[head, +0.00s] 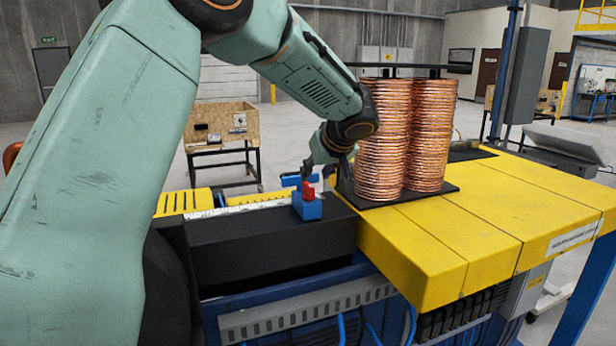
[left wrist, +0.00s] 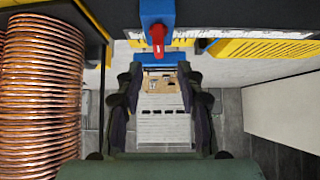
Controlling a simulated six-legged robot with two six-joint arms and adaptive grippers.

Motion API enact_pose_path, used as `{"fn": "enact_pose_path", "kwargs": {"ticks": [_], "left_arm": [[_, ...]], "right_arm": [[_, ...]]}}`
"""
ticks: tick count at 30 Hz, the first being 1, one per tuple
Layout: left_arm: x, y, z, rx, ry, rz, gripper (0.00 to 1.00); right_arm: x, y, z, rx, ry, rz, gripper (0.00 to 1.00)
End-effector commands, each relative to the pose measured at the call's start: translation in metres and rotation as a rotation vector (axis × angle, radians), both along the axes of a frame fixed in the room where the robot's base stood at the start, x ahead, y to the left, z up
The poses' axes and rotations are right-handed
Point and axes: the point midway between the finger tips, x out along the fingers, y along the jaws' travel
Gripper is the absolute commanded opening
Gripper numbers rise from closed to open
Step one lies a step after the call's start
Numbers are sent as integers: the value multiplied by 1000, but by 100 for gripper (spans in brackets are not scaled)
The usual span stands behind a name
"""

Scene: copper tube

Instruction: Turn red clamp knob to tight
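The red clamp knob (head: 308,192) sits on a blue clamp block (head: 308,209) beside the ruler strip on the machine. In the left wrist view the red knob (left wrist: 157,40) hangs from the blue clamp (left wrist: 157,12) at top centre. My left gripper (left wrist: 160,73) is open, its two dark fingers apart with nothing between them. The knob appears just past the fingertips, roughly in line with the gap; I cannot tell the exact distance. In the head view my left gripper (head: 310,171) is close by the knob, partly hidden by its own wrist. My right gripper is not in view.
Two stacks of copper coil (head: 382,140) (head: 431,135) stand on a black plate just right of the left wrist. The yellow table (head: 480,210) is clear in front. A black beam (head: 270,235) lies before the clamp. A wooden crate (head: 220,125) stands behind.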

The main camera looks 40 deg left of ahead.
Motion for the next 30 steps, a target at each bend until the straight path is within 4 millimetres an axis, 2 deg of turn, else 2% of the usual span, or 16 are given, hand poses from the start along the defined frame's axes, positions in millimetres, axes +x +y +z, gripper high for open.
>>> {"fn": "enact_pose_path", "kwargs": {"ticks": [2, 16, 29, 30], "left_arm": [[1, 5, 0, 2, -5, 11, 38], [25, 48, -46, 2, -3, 12, 38], [29, 54, -54, 1, -5, 11, 38], [29, 54, -54, 1, -5, 11, 34]], "right_arm": [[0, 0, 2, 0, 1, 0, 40], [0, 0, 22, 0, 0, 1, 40], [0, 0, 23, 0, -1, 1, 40], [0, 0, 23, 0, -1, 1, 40]]}}
